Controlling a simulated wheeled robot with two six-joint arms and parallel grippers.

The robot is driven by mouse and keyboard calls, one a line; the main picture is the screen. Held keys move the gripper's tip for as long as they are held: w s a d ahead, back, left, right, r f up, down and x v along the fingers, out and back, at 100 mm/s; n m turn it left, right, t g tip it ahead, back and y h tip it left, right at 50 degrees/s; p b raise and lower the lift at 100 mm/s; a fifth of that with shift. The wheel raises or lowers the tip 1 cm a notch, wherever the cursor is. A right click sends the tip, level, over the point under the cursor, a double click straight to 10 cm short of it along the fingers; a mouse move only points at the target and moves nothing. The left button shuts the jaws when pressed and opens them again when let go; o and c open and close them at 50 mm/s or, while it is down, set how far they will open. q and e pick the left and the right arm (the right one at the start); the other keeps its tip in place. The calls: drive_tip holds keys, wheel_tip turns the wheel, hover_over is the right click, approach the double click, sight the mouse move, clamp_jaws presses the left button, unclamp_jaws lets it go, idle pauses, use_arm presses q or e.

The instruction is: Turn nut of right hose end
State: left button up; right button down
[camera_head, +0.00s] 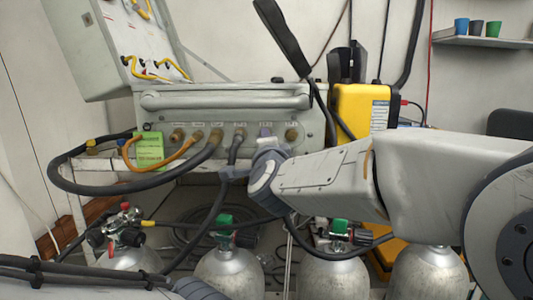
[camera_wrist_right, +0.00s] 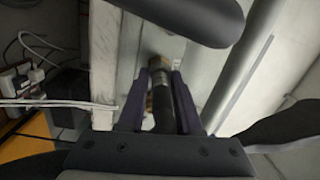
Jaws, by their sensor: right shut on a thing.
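The right hose end (camera_wrist_right: 161,100) is a dark hose with a brass nut (camera_wrist_right: 157,66) at its tip, seen in the right wrist view. The nut is at the light panel face. My right gripper (camera_wrist_right: 160,82) has its dark purple fingers on both sides of the hose end, shut on it just behind the brass tip. In the head view my right gripper (camera_head: 265,134) is at the panel (camera_head: 308,120), right of the middle of the fitting row. It hides the hose end there.
Brass fittings (camera_head: 291,133) line the panel; an orange hose (camera_head: 160,168) and black hoses (camera_head: 68,187) join others to the left. Gas cylinders (camera_head: 228,272) stand in front below. A yellow case (camera_head: 360,108) stands at the right. A thick bar (camera_wrist_right: 190,18) crosses above the fingers.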

drive_tip(key=shift+f+m+b, duration=0.15)
drive_tip(key=shift+m+b, duration=0.25)
idle(0.3)
drive_tip(key=c, duration=0.6)
unclamp_jaws()
drive_tip(key=s, duration=0.3)
drive_tip(key=s+p, duration=0.1)
drive_tip(key=s, duration=0.3)
drive_tip(key=s+p, duration=0.1)
drive_tip(key=s, duration=0.2)
drive_tip(key=shift+s+d+f, duration=0.2)
drive_tip(key=shift+s+d, duration=0.05)
drive_tip(key=shift+d, duration=0.05)
